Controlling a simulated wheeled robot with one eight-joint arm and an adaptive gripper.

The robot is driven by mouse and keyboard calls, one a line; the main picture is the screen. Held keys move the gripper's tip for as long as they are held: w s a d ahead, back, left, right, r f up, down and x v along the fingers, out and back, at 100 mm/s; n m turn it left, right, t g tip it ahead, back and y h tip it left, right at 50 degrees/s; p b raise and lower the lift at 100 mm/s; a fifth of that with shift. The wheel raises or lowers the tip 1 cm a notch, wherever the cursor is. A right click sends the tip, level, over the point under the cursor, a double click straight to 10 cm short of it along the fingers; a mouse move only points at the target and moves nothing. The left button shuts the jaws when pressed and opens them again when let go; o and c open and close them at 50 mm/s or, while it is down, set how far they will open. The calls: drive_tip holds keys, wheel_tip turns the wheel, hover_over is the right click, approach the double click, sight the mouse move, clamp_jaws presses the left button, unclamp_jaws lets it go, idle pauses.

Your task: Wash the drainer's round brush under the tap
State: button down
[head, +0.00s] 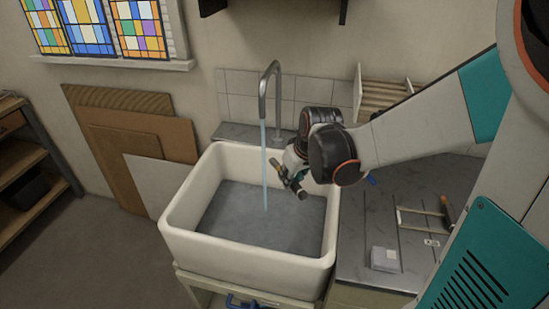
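The tap (265,85) is a grey curved pipe at the back of the white sink (185,222). A thin stream of water (264,165) falls from it into the basin. My gripper (289,180) is over the sink, just right of the stream and apart from it in the picture. It is small and dark here, and I cannot tell whether it is open or shut or holds anything. I cannot make out the round brush for certain. The ribbed grey drainer (370,218) is right of the sink, partly hidden by my arm.
On the drainer lie thin light sticks with a dark-handled tool (447,211), and a small grey block (384,260). A slatted wooden rack (380,97) stands behind. Boards (140,135) lean on the wall at left, beside shelving (25,155). The floor left of the sink is clear.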

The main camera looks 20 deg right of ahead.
drive_tip(key=s+r+p, duration=0.3)
drive_tip(key=s, duration=0.1)
drive_tip(key=shift+s+a+r, duration=0.35)
drive_tip(key=shift+s, duration=0.05)
drive_tip(key=shift+f, duration=0.1)
idle(0.3)
